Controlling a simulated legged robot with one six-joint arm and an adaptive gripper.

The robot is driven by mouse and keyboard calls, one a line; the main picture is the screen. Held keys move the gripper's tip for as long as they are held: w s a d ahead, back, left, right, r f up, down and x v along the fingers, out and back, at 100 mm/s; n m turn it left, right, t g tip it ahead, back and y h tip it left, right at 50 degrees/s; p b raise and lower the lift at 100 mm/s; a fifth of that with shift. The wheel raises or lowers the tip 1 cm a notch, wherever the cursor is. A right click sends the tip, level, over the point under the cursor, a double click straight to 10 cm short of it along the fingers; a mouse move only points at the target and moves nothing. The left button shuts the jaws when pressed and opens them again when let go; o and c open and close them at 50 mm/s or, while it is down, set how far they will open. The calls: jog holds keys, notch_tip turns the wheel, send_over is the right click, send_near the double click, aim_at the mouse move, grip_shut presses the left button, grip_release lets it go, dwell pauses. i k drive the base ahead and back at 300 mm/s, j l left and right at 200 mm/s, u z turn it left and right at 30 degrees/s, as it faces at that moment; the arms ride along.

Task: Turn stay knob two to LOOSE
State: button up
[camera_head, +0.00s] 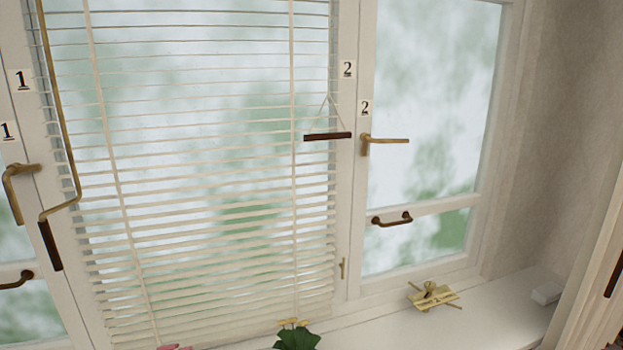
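A brass stay fitting (432,294) sits on the white window sill below the right-hand window. It has a small knob on top and a flat pale-brass plate with lettering too small to read. A thin rod sticks out at its lower right. The window above it (435,100) carries a "2" label (365,107) beside its brass handle (384,141), which points right. Another small brass fitting (293,322) shows at the bottom, partly hidden by a green plant (296,339). My gripper is not in view.
A slatted blind (200,190) covers the middle window, with a dark pull bar (327,136) and a cranked wand (50,245). A brown pull handle (391,219) is on the right window's rail. A small white block (546,293) lies on the sill's right. Sill between fitting and block is clear.

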aim_at(430, 286)
jog(key=k+j+z, duration=0.2)
jog(key=k+j, duration=0.6)
jog(key=j, duration=0.35)
jog(key=k+j+z, duration=0.2)
jog(key=k+j, duration=0.7)
jog(key=j, duration=0.15)
jog(key=i+l+u, duration=0.1)
jog(key=i+l, duration=0.55)
jog(key=l, duration=0.2)
jog(key=i+l+u, duration=0.15)
jog(key=i+l, duration=0.15)
jog(key=l, duration=0.15)
jog(key=i+l, duration=0.3)
jog(key=l, duration=0.2)
jog(key=i+l+u, duration=0.15)
jog(key=i+l, duration=0.15)
jog(key=l, duration=0.15)
jog(key=i+l, duration=0.25)
jog(key=l, duration=0.25)
jog(key=i+l+u, duration=0.15)
jog(key=l, duration=0.4)
jog(key=i+l+u, duration=0.1)
jog(key=i+l, duration=0.25)
jog(key=l, duration=0.2)
